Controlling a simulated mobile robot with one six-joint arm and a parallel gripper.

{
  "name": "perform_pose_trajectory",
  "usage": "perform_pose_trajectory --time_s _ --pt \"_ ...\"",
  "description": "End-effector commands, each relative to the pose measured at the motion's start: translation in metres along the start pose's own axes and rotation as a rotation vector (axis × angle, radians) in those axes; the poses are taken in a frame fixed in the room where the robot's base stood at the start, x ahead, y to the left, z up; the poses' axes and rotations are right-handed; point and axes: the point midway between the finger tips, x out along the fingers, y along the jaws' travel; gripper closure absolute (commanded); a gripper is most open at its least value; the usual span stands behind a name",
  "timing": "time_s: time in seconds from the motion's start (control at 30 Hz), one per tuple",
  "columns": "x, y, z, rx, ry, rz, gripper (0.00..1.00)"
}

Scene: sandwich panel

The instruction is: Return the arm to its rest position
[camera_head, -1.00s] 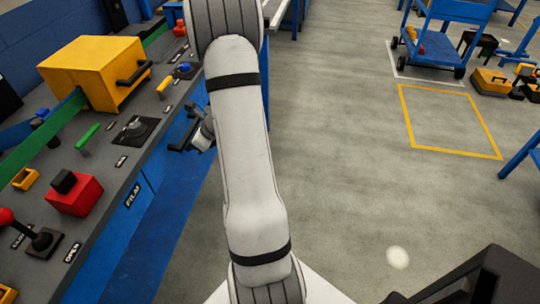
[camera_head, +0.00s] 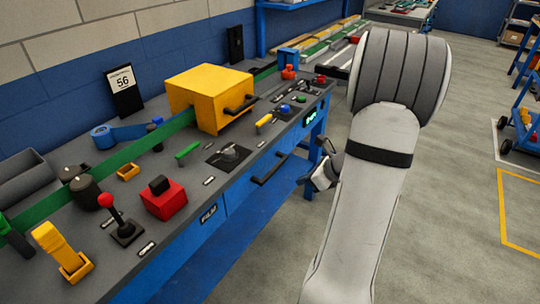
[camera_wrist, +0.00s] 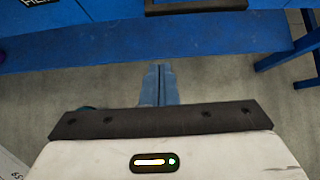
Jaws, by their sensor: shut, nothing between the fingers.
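My gripper (camera_wrist: 159,72) shows in the wrist view with its two blue-grey fingers side by side and touching, with nothing held. It points toward the lower part of the blue bench front (camera_wrist: 200,45), over open floor. In the head view my grey-white arm stands at right centre, and the gripper end shows only in part beside it, right of the bench and partly hidden by the arm.
The bench top (camera_head: 205,185) carries a yellow box (camera_head: 195,95), a red button block (camera_head: 165,198), a red-knobbed lever (camera_head: 122,225) and a black drawer handle (camera_head: 268,168) on its front. Grey floor (camera_head: 450,200) right of the arm is clear, with a yellow floor outline (camera_head: 502,215).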

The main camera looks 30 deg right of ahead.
Motion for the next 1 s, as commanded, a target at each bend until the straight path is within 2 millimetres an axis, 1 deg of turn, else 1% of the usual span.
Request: perform_pose_trajectory --time_s 0.17,0.27,0.33,0.37,0.4,0.47,0.5,0.57,0.6,0.67,0.7,0.77,0.8,0.83,0.9,1.0 --pt "-0.001 0.002 0.002 -0.009 0.002 0.004 1.00" --pt "-0.003 0.015 0.016 -0.094 0.016 0.033 1.00" --pt "-0.007 0.036 0.037 -0.234 0.038 0.078 1.00" --pt "-0.010 0.049 0.048 -0.314 0.051 0.105 1.00" --pt "-0.014 0.068 0.062 -0.436 0.069 0.146 1.00" --pt "-0.022 0.100 0.082 -0.645 0.098 0.213 1.00" --pt "-0.029 0.121 0.094 -0.791 0.117 0.259 1.00" --pt "-0.040 0.151 0.107 -1.009 0.143 0.327 1.00" --pt "-0.049 0.170 0.114 -1.154 0.159 0.369 1.00" --pt "-0.063 0.195 0.122 -1.369 0.183 0.433 1.00" --pt "-0.073 0.211 0.126 -1.512 0.199 0.474 1.00" --pt "-0.088 0.231 0.131 -1.723 0.222 0.531 1.00" --pt "-0.098 0.242 0.132 -1.857 0.236 0.568 1.00" --pt "-0.106 0.249 0.134 -1.952 0.247 0.592 1.00" --pt "-0.121 0.262 0.135 -2.151 0.273 0.642 1.00" --pt "-0.138 0.273 0.136 -2.369 0.306 0.694 1.00"
